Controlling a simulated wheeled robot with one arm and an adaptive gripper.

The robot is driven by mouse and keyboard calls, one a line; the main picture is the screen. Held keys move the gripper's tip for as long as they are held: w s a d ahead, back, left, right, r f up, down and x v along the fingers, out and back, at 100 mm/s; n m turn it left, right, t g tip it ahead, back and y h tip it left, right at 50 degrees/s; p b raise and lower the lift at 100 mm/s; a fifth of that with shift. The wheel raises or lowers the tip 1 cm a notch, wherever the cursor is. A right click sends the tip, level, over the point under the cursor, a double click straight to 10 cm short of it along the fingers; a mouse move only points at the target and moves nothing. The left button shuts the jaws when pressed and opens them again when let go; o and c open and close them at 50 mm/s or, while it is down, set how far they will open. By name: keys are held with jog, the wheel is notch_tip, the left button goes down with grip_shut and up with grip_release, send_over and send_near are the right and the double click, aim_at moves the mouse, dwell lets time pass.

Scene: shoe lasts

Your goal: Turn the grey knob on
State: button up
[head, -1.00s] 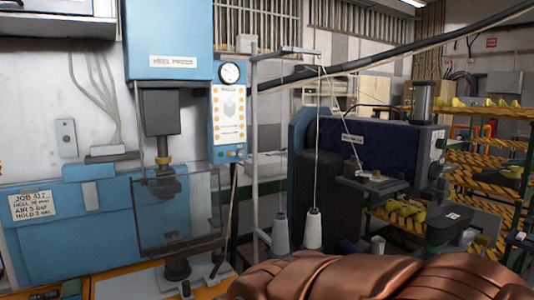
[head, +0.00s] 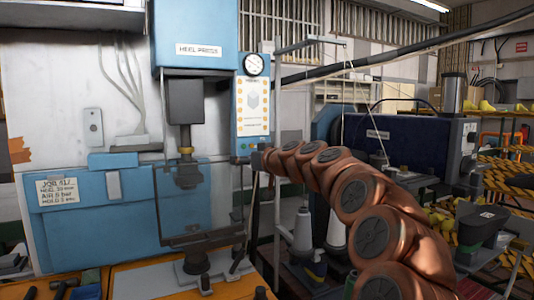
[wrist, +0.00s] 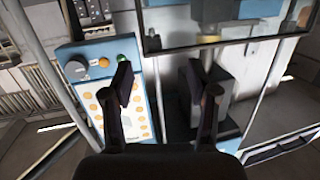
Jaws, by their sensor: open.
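The grey knob (wrist: 76,67) shows in the wrist view as a round dial at a corner of the press's control panel (head: 254,100). Beside it are an orange button (wrist: 103,62) and a green button (wrist: 122,58). The wrist view is roughly upside down. My gripper (wrist: 160,84) is open and empty. One finger overlaps the panel edge near the green button, and the other is over the press body. The knob lies left of both fingers.
The blue heel press (head: 195,45) stands left of the panel, with a clear guard (wrist: 225,38) in front of its ram. Thread cones (head: 302,232) and a dark blue machine (head: 410,138) stand at right. A pressure gauge (head: 256,64) tops the panel.

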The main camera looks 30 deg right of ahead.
jog(key=d+r+m+t+h, duration=0.2)
jog(key=d+h, duration=0.2)
jog(key=d, duration=0.8)
jog(key=w+p, duration=0.2)
jog(key=w, duration=0.6)
jog(key=shift+d, duration=0.25)
jog(key=shift+w+f, duration=0.1)
grip_shut()
